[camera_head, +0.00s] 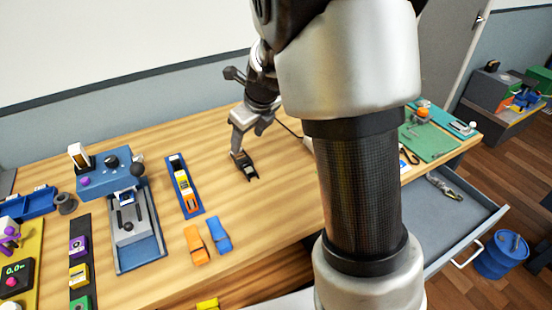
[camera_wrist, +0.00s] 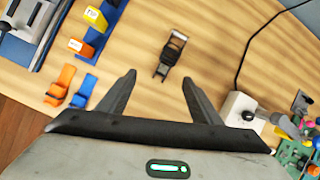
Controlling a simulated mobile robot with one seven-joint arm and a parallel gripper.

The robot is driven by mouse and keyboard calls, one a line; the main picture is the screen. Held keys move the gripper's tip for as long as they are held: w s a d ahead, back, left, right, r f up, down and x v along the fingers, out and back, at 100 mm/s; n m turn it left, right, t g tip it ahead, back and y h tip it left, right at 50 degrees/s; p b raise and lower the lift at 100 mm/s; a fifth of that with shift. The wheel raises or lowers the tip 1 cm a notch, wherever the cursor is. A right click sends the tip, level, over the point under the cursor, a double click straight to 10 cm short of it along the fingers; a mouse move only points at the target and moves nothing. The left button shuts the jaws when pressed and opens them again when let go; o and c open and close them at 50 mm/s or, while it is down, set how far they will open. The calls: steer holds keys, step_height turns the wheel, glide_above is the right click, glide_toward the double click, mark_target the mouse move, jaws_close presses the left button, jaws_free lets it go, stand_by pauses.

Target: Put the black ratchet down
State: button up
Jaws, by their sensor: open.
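The black ratchet (camera_head: 244,165) lies on the wooden table (camera_head: 285,200), a small dark buckle with a light metal part. In the wrist view the ratchet (camera_wrist: 170,56) lies flat on bare wood, ahead of my fingertips and roughly centred between them. My gripper (camera_wrist: 160,82) is open, with its two fingers spread wide and nothing between them. In the head view my gripper (camera_head: 248,145) is just above the ratchet and overlaps it, so the exact gap is hard to tell there.
An orange strap (camera_head: 196,246) and a blue strap (camera_head: 219,235) lie in front. A blue tray (camera_head: 186,190) with a yellow piece stands to the left, beside a blue-based device (camera_head: 136,228). A white block (camera_wrist: 241,108) with a black cable is at right. An open drawer (camera_head: 440,225) juts out.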

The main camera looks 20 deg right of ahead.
steer(key=s+d+r+n+h, duration=0.1)
steer(key=s+r+n, duration=0.4)
steer(key=s+n, duration=0.45)
steer(key=s+r+n+t, duration=0.1)
steer(key=s+r+n, duration=0.3)
steer(key=s+n, duration=0.55)
steer(key=s+d+r+n+h, duration=0.1)
steer(key=s+r+n, duration=0.4)
steer(key=s+n, duration=0.5)
steer(key=n+g+y+b, duration=0.1)
steer(key=n+b, duration=0.2)
steer(key=b, duration=0.5)
glide_above(245, 163)
steer(key=s+d, duration=0.1)
steer(key=s, duration=0.2)
step_height(245, 163, down, 24)
steer(key=shift+w+d, duration=0.1)
steer(key=shift+a+b+x, duration=0.15)
steer(key=shift+x, duration=1.4)
steer(key=shift+a+b+x, duration=0.15)
steer(key=shift+x, duration=1.35)
